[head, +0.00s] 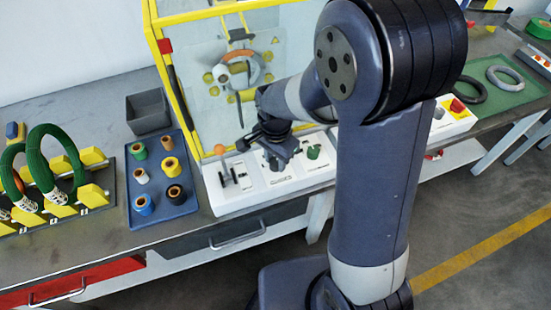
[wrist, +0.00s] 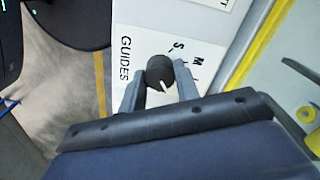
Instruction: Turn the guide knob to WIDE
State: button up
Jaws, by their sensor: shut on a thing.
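The guide knob (wrist: 159,70) is a round black knob with a white pointer mark, on a white panel (wrist: 146,42) lettered GUIDES. In the wrist view its mark points down and slightly right, towards my palm. Small letters stand above and right of it; S and M can be read, and WIDE cannot be made out. My gripper (wrist: 158,80) is shut on the knob, one finger on each side. In the head view my gripper (head: 275,147) is over the white control panel (head: 235,199) and hides the knob.
A lever with an orange ball (head: 220,149) stands left of my gripper, and a green knob (head: 313,152) close on its right. The yellow-framed enclosure (head: 163,75) rises behind. A blue tray (head: 149,218) of spools and a grey bin (head: 147,111) are left.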

aim_at(276, 161)
jog(key=m, duration=0.5)
dwell(0.6)
jog(key=o, duration=1)
notch_tip(276, 161, up, 11)
jog(key=shift+f, duration=0.1)
